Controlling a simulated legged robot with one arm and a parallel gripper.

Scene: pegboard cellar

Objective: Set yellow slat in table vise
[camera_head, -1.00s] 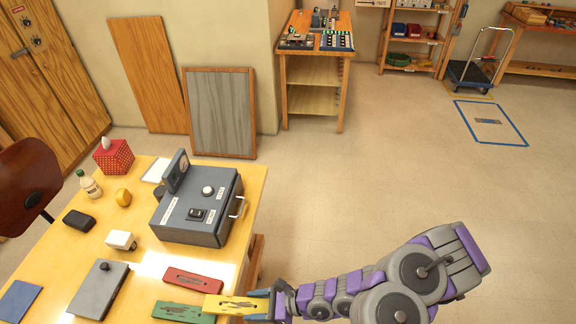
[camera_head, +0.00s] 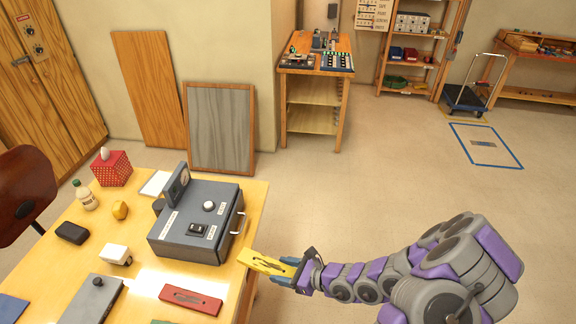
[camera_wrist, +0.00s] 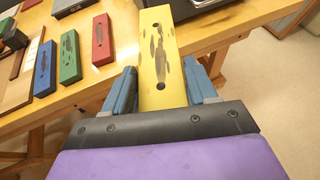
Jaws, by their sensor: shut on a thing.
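The yellow slat (camera_head: 264,263) is held by one end in my gripper (camera_head: 291,271), just off the right edge of the table. It is tilted in the head view and clear of the tabletop. In the wrist view the slat (camera_wrist: 161,55) points away between my two blue fingers (camera_wrist: 163,93), with dark worn patches and a hole near each end. My gripper is shut on it. No table vise can be made out for certain in these frames.
The wooden table (camera_head: 143,282) holds a red slat (camera_head: 191,299), a grey box with switches (camera_head: 197,222), a grey block (camera_head: 92,298) and small items. In the wrist view, green (camera_wrist: 70,57) and blue (camera_wrist: 45,70) slats lie beside the red one. Floor to the right is open.

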